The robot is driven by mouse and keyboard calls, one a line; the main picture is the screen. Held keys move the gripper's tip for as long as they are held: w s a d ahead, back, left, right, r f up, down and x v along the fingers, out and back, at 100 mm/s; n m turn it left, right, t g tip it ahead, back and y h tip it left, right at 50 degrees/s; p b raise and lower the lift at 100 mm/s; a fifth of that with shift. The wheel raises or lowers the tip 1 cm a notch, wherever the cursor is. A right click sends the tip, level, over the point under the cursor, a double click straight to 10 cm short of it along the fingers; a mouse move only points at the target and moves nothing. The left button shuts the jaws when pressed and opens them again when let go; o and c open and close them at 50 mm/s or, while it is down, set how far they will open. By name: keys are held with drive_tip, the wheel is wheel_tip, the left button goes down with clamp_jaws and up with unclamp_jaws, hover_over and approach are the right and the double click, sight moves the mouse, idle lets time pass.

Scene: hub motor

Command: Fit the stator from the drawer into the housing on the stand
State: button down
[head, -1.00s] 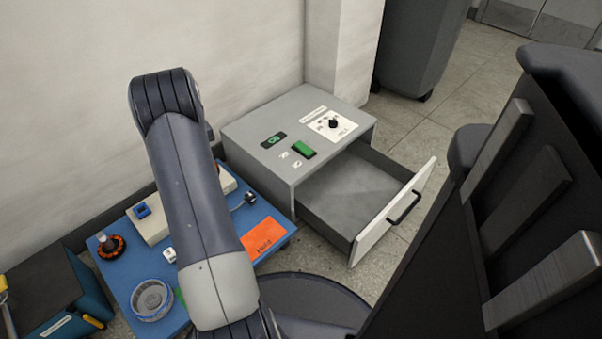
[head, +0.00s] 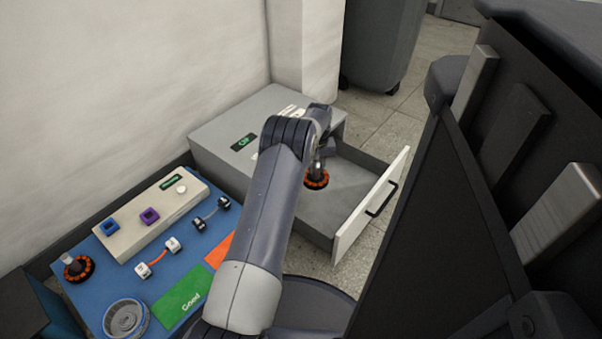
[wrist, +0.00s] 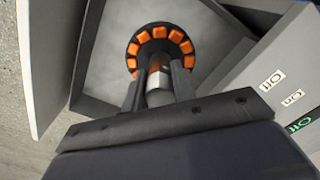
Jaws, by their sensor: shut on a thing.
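A stator (head: 317,180), a dark ring with orange coils and a metal shaft, is in or just above the open drawer (head: 348,208). My gripper (head: 321,148) is over it. In the wrist view my gripper (wrist: 160,88) is shut on the shaft of the stator (wrist: 160,35). Whether the stator touches the drawer floor I cannot tell. The housing (head: 125,318), a round silver-grey cup, is at the lower left; its stand is not clearly visible. A second, similar orange-coiled stator (head: 77,268) is on the blue mat (head: 88,290).
A beige box (head: 155,222) with blue and purple blocks is on the mat. Two cabled connector pairs (head: 158,258), a green card (head: 183,300) and an orange card lie nearby. The grey drawer cabinet (head: 210,140) is beside the mat. A dark panelled body stands at the right.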

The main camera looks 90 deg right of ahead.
drive_tip(key=shift+s+f, duration=0.8)
drive_tip(key=shift+s, duration=0.15)
drive_tip(key=w+a+f+p, duration=0.1)
drive_tip(key=w+a+f, duration=0.2)
drive_tip(key=w+a, duration=4.7)
drive_tip(key=shift+w+a, duration=0.25)
drive_tip(key=shift+w, duration=2.1)
drive_tip(key=shift+f, duration=0.15)
